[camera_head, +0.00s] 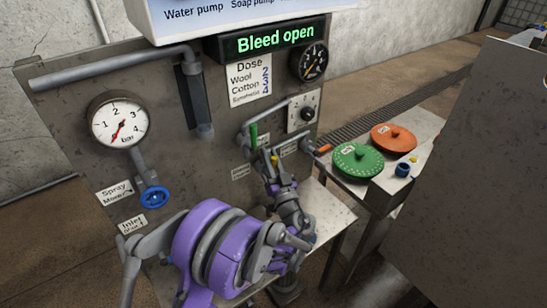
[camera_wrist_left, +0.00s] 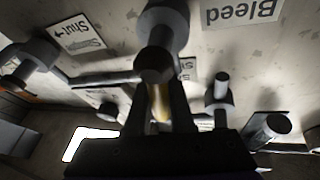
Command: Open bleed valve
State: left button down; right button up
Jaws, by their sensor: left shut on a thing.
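The yellow bleed valve handle (camera_head: 274,159) is small and sits low on the grey panel, just right of a green lever (camera_head: 253,136). My left gripper (camera_head: 271,167) reaches it from below and is shut on it; the gripper partly hides it. In the left wrist view the yellow handle (camera_wrist_left: 160,101) shows between the dark fingers (camera_wrist_left: 160,115), with a "Bleed" label (camera_wrist_left: 240,12) on the panel. The green-lit display (camera_head: 268,40) reads "Bleed open". My right gripper is not in view.
An orange-tipped lever (camera_head: 324,149) sits to the right. A pressure gauge (camera_head: 118,122) and blue valve wheel (camera_head: 155,197) are on the left. Green (camera_head: 357,162) and orange (camera_head: 393,138) discs lie on a side table. Pipes crowd the gripper.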

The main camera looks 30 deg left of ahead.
pick_arm(q)
jog(key=shift+s+a+n+g+y, duration=0.1)
jog(key=shift+s+n+g+y, duration=0.2)
jog(key=shift+n, duration=0.5)
jog(key=shift+s+a+n+g+y, duration=0.1)
jog(key=shift+s+n+g+y, duration=0.15)
jog(key=shift+n, duration=0.55)
jog(key=shift+r+n+y+b, duration=0.1)
jog(key=shift+n+y+b, duration=0.15)
jog(key=shift+n+b, duration=0.05)
jog(key=c, duration=0.8)
grip_release()
jog(key=b+v, duration=0.1)
jog(key=v, duration=0.9)
jog(key=shift+s+d+b, duration=0.3)
jog(key=shift+b, duration=0.05)
